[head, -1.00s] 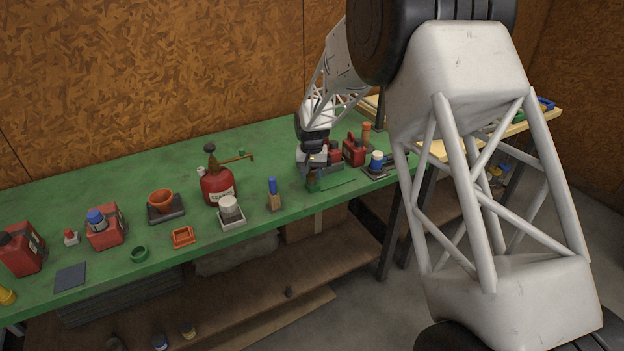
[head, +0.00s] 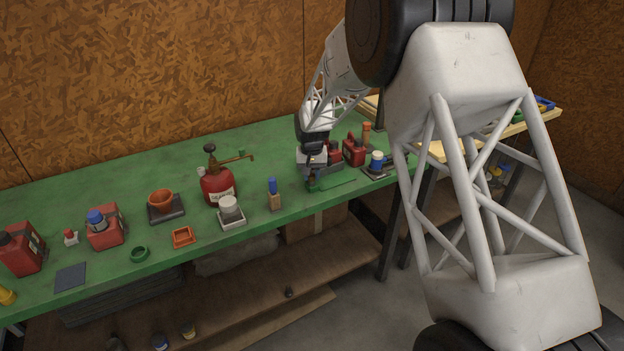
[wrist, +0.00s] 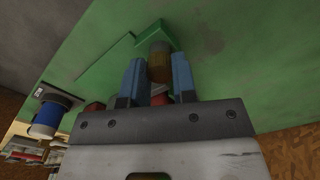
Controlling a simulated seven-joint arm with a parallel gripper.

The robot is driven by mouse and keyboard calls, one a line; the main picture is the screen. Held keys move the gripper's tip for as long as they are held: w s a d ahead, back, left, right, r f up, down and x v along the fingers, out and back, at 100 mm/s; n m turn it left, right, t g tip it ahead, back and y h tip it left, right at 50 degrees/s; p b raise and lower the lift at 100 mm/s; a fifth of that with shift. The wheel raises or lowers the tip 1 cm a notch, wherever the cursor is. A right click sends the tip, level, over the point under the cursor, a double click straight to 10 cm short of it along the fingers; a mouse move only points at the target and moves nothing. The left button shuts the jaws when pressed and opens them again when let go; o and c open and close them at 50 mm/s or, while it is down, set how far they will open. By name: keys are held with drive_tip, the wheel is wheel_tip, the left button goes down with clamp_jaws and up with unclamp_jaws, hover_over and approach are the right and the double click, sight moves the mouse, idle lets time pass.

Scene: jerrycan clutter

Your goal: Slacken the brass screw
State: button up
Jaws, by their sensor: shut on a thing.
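The brass screw (wrist: 160,62) shows in the wrist view as a short brownish-gold cylinder between my two blue fingertips, beside a raised green edge. My gripper (wrist: 158,77) is shut on it, one finger on each side. In the head view my gripper (head: 311,174) points down at the right part of the green bench, by a green plate (head: 338,182). There the screw is too small and too covered by the gripper to make out. Its lower end is not clear in either view.
Close to my gripper on the right stand a red can (head: 354,151) and a blue-capped item (head: 377,160) on a dark base. To the left are a wooden block with a blue top (head: 273,193) and a red oil can (head: 217,186). The bench's back left is clear.

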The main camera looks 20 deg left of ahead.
drive_tip(key=shift+n, duration=2.2)
drive_tip(key=shift+n, duration=2.5)
drive_tip(key=n, duration=0.3)
drive_tip(key=shift+n, duration=1.1)
